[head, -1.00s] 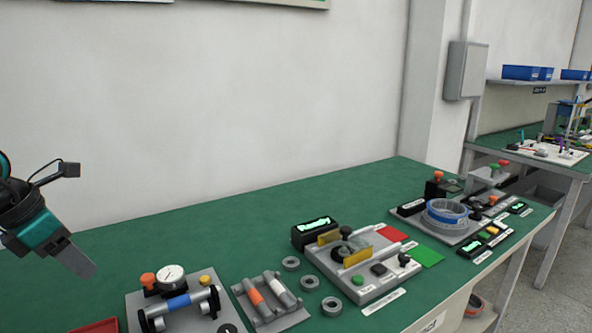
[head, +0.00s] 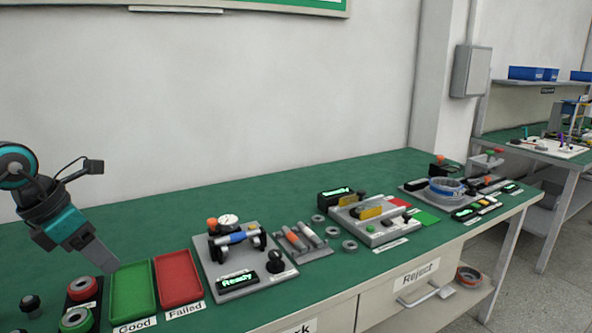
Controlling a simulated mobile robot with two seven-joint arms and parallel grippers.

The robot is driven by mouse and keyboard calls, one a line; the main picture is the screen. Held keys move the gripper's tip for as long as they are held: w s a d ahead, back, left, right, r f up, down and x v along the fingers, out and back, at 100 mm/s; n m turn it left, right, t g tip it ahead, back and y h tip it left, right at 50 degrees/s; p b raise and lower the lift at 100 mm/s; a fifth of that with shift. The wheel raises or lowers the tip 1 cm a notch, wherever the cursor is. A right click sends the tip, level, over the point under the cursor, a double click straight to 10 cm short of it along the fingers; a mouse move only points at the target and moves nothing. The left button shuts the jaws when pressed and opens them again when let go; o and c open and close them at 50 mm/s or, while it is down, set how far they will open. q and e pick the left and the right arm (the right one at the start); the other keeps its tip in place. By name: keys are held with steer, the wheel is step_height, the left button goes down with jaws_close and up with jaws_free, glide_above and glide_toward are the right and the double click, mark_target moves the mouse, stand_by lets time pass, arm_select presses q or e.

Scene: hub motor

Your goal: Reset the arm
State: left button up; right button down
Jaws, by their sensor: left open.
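My left gripper (head: 108,262) is at the left of the head view, its grey finger pointing down and to the right. It is open, and nothing shows in it. It hangs above the left part of the green workbench (head: 300,203), near the green tray marked Good (head: 133,291). My right gripper does not show in the head view.
A red tray marked Failed (head: 178,278) stands beside the green one. A gauge fixture (head: 268,272) with a lit Ready display, loose rings (head: 349,246) and a coil station (head: 447,188) line the bench. Bare green surface lies behind them.

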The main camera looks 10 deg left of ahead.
arm_select(q)
steer(key=d+f+n+t+h+p, duration=0.15)
steer(key=d+n+h, duration=0.25)
steer(key=d, duration=0.4)
steer(key=w+d+f+n+t+h, duration=0.1)
steer(key=d+f+n+t+h, duration=0.3)
steer(key=d, duration=0.3)
steer(key=d+f+n+t+h+p, duration=0.1)
steer(key=d+n+t+h, duration=0.1)
steer(key=d+n+h, duration=0.45)
steer(key=s+d+f+n+y, duration=0.1)
steer(key=s+f+n+y, duration=0.3)
steer(key=f+n, duration=0.3)
steer(key=s+f+n+y, duration=0.4)
steer(key=f+n+y, duration=0.2)
steer(key=n, duration=0.3)
steer(key=s+d+f+n+y+p, duration=0.1)
steer(key=s+f+n+y, duration=0.3)
steer(key=f+n, duration=0.4)
steer(key=shift+s+d+f+g+y, duration=0.3)
steer(key=shift+s+d+g+y, duration=0.05)
steer(key=shift+g+y, duration=0.1)
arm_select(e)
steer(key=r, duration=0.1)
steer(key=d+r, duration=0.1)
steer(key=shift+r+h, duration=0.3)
arm_select(q)
steer(key=shift+c, duration=0.2)
